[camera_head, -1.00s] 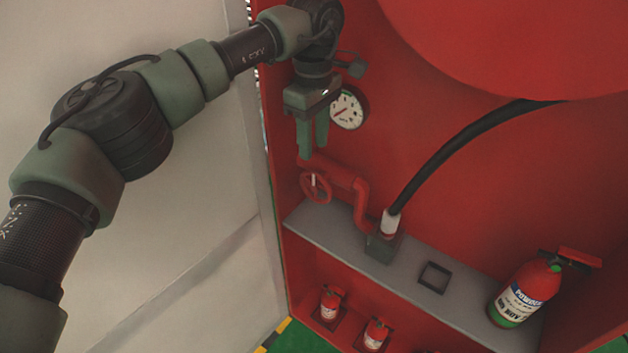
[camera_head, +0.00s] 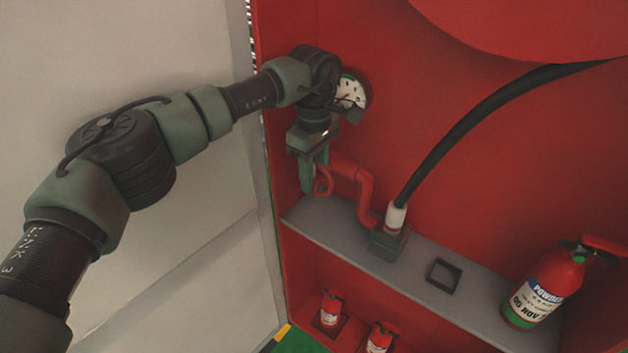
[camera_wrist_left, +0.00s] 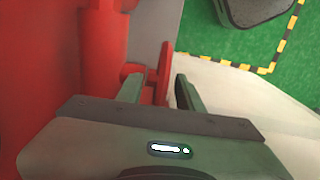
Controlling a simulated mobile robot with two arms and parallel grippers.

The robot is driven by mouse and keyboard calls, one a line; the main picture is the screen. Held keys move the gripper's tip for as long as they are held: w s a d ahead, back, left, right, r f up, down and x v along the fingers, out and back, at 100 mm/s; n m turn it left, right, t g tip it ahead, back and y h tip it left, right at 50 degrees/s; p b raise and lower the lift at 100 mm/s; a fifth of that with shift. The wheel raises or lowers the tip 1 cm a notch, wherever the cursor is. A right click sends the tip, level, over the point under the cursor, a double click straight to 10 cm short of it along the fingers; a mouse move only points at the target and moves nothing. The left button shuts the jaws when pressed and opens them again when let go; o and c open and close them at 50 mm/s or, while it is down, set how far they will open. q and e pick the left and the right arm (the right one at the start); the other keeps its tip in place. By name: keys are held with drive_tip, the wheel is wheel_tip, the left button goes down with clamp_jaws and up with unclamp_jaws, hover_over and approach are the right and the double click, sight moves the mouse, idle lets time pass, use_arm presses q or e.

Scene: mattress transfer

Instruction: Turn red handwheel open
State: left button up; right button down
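The red handwheel (camera_head: 324,181) sits on a red pipe (camera_head: 362,190) in the upper left of the red cabinet, mostly hidden behind my left gripper in the head view. My left gripper (camera_head: 308,183) points down at it. In the left wrist view the handwheel (camera_wrist_left: 164,73) shows edge-on between the two spread fingers of my left gripper (camera_wrist_left: 156,90). The fingers are open, with a gap visible on the right side; the left finger is close to the wheel, and I cannot tell whether they touch. My right gripper is not in view.
A pressure gauge (camera_head: 350,92) is on the back wall beside my left wrist. A black hose (camera_head: 470,125) rises from the pipe's base. Fire extinguishers stand on the grey shelf (camera_head: 330,222) at right (camera_head: 545,290) and below it. The pale cabinet door (camera_head: 190,60) is at left.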

use_arm(q)
drive_tip(key=shift+f, duration=1.15)
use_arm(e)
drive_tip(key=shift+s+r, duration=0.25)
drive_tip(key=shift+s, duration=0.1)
use_arm(q)
clamp_jaws()
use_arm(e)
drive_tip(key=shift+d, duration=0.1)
